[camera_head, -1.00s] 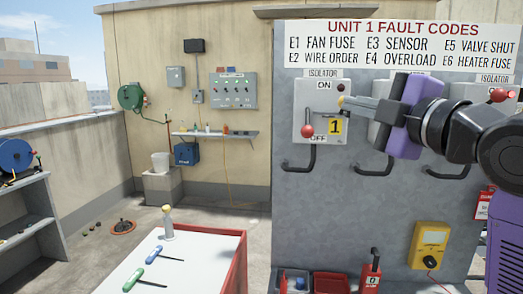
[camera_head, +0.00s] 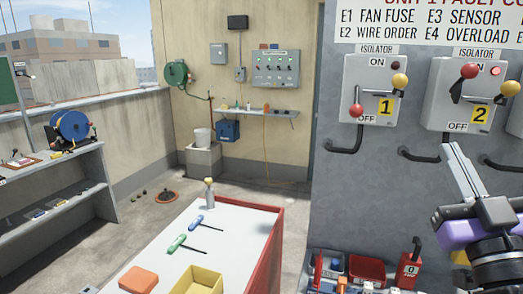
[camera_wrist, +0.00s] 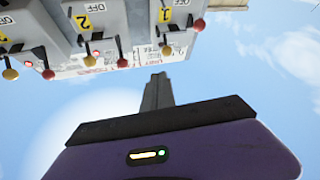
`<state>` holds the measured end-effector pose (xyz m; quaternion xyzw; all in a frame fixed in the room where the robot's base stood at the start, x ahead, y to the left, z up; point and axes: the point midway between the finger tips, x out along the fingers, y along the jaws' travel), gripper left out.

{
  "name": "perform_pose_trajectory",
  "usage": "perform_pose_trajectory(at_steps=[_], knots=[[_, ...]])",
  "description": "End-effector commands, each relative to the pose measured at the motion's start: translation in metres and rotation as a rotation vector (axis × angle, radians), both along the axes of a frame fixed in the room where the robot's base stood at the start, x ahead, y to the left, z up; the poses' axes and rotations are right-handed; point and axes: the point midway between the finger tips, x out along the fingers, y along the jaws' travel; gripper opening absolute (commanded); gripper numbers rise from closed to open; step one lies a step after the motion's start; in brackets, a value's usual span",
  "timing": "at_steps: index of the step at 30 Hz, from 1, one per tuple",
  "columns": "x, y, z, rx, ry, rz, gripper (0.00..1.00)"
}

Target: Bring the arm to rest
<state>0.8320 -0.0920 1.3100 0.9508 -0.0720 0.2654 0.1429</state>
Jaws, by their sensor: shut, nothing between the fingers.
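My gripper (camera_head: 455,165) is at the lower right of the head view, in front of the grey panel and below the isolator marked 2. Its fingers point up and look shut, with nothing between them. In the wrist view the closed fingers (camera_wrist: 157,92) stand up against the sky, apart from the isolators. My purple wrist body fills the bottom of that view. Isolator 1 (camera_head: 360,75) has its red-knobbed lever down by OFF. Isolator 2 (camera_head: 455,95) has its red-knobbed lever up by ON, with a red lamp lit.
A white-topped red bench (camera_head: 150,240) holds two screwdrivers, a bottle, an orange block and a yellow tray (camera_head: 197,281). Red bins (camera_head: 367,269) and a red lockout box (camera_head: 409,270) stand below the panel. Shelves (camera_head: 75,195) stand at left. Floor between shelves and bench is mostly clear.

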Motion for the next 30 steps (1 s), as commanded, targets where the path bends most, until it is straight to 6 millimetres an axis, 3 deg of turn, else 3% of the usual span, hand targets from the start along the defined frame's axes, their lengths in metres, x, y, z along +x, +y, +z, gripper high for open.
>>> perform_pose_trajectory(at_steps=[1,3,15,30], knots=[[-0.007,0.002,-0.024,0.044,0.015,0.006,0.00],[-0.018,0.004,-0.050,0.096,0.025,0.012,0.00],[-0.106,0.030,-0.183,0.299,0.139,0.034,0.00],[-0.254,0.072,-0.302,0.355,0.454,0.066,0.00]])
